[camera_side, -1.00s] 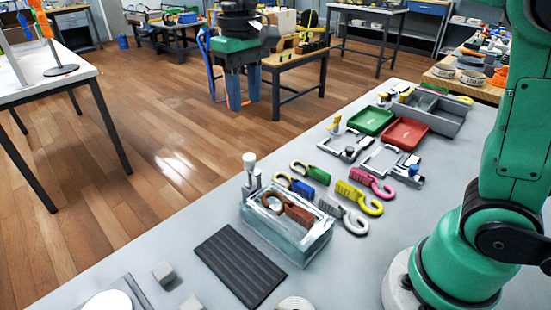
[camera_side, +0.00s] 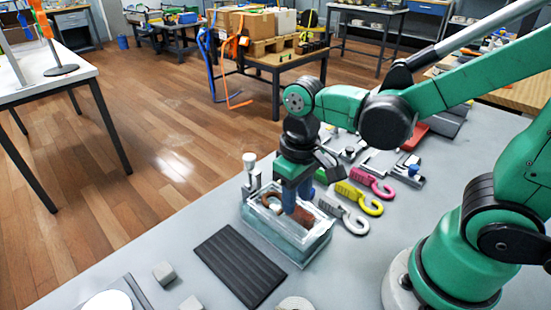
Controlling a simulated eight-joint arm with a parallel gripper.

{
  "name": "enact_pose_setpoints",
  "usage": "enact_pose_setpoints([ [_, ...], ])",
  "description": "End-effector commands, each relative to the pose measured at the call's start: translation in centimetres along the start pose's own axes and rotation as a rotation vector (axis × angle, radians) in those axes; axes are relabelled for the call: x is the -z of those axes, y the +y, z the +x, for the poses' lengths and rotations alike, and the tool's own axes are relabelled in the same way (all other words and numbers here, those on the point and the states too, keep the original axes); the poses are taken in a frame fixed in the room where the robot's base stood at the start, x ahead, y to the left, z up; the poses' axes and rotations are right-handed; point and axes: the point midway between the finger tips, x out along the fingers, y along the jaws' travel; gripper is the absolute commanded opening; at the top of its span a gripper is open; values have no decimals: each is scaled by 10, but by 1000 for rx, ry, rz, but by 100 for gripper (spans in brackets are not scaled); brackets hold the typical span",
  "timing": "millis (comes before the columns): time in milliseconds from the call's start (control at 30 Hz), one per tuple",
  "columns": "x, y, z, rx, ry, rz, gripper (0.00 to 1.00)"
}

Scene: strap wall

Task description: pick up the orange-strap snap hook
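A brown-orange snap hook (camera_side: 270,198) lies inside a clear, open-topped box (camera_side: 289,246). Its ring end shows to the left of my gripper, and part of its body is hidden behind the fingers. My gripper (camera_side: 297,211) points down, with its blue fingers reaching into the box at the hook's middle. Whether the fingers are closed on the hook, touching it or spread around it cannot be told from this side.
A silver hook (camera_side: 345,216), a yellow hook (camera_side: 361,200) and a pink hook (camera_side: 372,183) lie right of the box. A clamp-like post (camera_side: 250,172) stands at its back left corner.

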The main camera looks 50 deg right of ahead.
Motion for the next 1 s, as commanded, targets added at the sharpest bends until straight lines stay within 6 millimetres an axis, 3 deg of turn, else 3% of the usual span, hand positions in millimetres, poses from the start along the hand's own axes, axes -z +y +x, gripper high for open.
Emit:
enact_pose_setpoints([
  [233, 1, 0, 21, 0, 0, 0, 37],
  [633, 0, 0, 26, 0, 0, 0, 37],
  [767, 0, 0, 26, 0, 0, 0, 0],
  [1000, 0, 0, 26, 0, 0, 0, 0],
])
